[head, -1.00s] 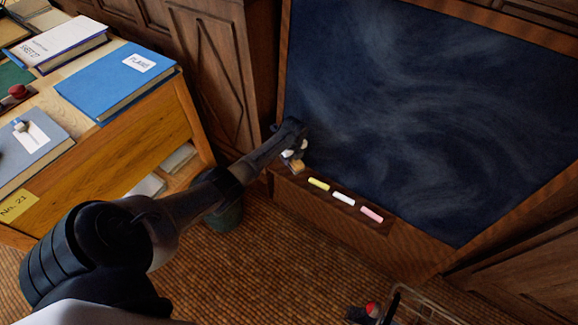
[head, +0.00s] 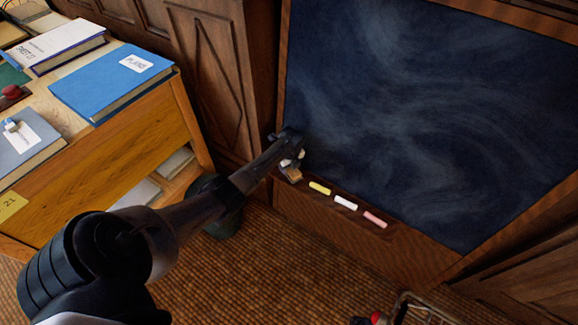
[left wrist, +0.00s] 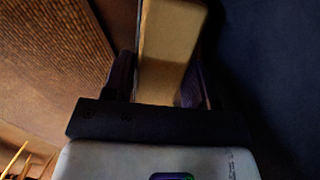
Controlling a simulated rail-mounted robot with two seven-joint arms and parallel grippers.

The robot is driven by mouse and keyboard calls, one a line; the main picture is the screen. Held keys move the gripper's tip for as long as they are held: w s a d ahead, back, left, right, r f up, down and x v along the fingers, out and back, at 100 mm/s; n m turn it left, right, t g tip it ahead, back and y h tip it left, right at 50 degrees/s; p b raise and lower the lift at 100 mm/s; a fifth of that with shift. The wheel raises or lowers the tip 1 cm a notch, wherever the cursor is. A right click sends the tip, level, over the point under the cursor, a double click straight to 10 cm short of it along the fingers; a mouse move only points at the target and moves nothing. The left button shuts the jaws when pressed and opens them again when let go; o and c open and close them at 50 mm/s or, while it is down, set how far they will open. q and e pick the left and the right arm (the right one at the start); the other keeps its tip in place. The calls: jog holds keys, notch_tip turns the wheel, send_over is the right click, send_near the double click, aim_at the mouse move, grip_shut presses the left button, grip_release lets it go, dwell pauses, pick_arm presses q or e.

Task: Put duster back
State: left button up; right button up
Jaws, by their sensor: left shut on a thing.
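The duster (head: 291,174) is a small tan block at the left end of the chalk ledge, below the dark chalkboard (head: 410,110). My left gripper (head: 293,160) is shut on it. In the left wrist view the duster (left wrist: 168,50) shows as a pale tan block between the two dark fingers, with the board's dark surface to the right. The ledge (head: 325,198) runs under the board. I cannot tell whether the duster touches the ledge. My right gripper is not in view.
Yellow (head: 320,188), white (head: 346,203) and pink (head: 375,220) chalks lie on the ledge right of the duster. A dark bin (head: 226,222) stands under my left arm. A desk with books (head: 115,80) is at left. A wire basket (head: 428,308) is at bottom right.

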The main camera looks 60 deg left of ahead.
pick_arm(q)
jog(key=shift+f, duration=0.3)
jog(key=o, duration=0.6)
jog(key=shift+c, duration=0.2)
